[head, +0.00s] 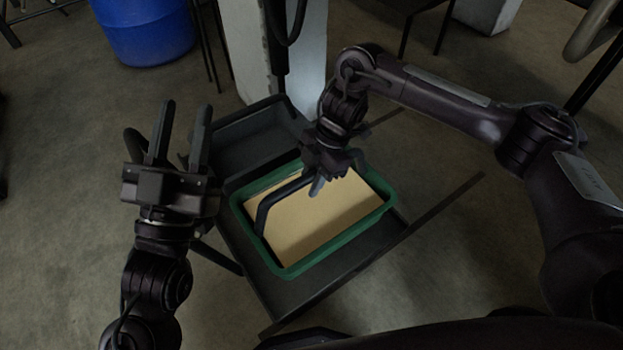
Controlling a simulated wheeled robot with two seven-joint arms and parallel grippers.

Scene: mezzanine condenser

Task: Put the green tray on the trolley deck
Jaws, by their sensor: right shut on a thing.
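The green tray (285,271) is a shallow rectangular tub with a tan board or load (322,218) inside and a dark arched handle (275,197) across it. It is over the dark trolley deck (285,298), within the deck's outline in the head view. I cannot tell whether its base touches the deck. My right gripper (317,188) is shut on the handle, over the tray's far side; its grip is partly hidden by the wrist. My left gripper (183,106) is open and empty, left of the trolley, fingers pointing away from me.
A dark grey bin (252,140) stands behind the tray. A pale column (247,45) rises beyond it. A blue drum (146,30) stands at the back left. Bare concrete floor (60,190) lies to the left. Dark bars (440,203) run along the right of the deck.

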